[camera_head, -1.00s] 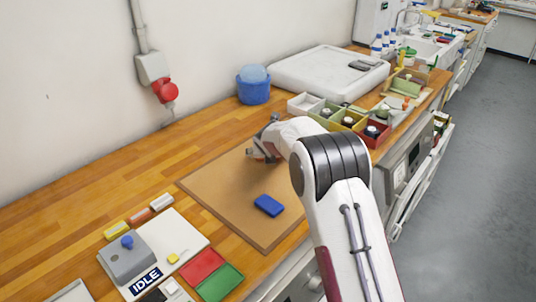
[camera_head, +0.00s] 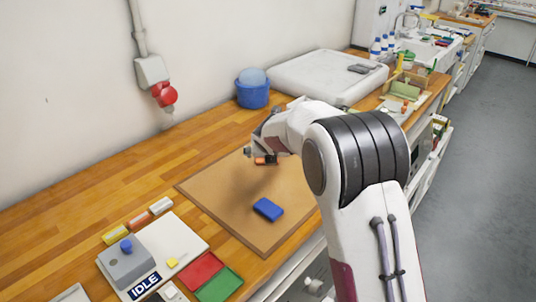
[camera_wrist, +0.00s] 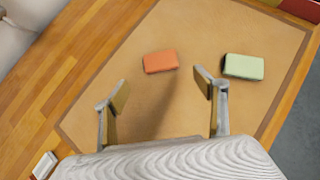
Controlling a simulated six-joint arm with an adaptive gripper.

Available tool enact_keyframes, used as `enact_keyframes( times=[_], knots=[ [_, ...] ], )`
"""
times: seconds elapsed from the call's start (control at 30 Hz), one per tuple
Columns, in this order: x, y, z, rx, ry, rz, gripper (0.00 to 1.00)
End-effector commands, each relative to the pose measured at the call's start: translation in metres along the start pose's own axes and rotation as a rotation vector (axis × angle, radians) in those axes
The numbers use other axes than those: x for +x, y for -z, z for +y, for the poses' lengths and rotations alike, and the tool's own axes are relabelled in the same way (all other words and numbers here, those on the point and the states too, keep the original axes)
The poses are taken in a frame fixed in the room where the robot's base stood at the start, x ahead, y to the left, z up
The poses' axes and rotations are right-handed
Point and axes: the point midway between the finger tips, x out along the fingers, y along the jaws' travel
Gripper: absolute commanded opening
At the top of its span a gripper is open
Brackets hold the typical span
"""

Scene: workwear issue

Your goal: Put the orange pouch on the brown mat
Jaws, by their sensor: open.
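The orange pouch (camera_wrist: 160,61) lies flat on the brown mat (camera_wrist: 205,30) in the wrist view, ahead of my fingertips. In the head view a small part of the orange pouch (camera_head: 270,160) shows below my gripper (camera_head: 255,153). The brown mat (camera_head: 215,190) lies on the wooden worktop. In the wrist view my gripper (camera_wrist: 163,88) is open and empty, its two fingers spread apart above the mat. The pouch appears clear of both fingers. My wrist and arm hide the far right part of the mat in the head view.
A pale green pouch (camera_wrist: 243,66) lies on the mat right of the orange one. A blue pouch (camera_head: 268,209) lies near the mat's front edge. A scale marked IDLE (camera_head: 150,262) and red (camera_head: 201,270) and green (camera_head: 219,284) pads are at front left. A blue tub (camera_head: 253,92) stands behind.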

Motion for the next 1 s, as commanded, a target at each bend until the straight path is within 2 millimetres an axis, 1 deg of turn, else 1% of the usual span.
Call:
enact_keyframes(
  times=[0.13, 0.33, 1.0],
  knots=[
    [-0.012, 0.0, 0.0, 0.0, 0.0, -0.001, 0.71],
    [-0.019, 0.001, 0.0, 0.0, 0.0, 0.001, 0.71],
    [-0.02, 0.001, 0.0, 0.0, 0.0, 0.001, 0.71]
  ],
)
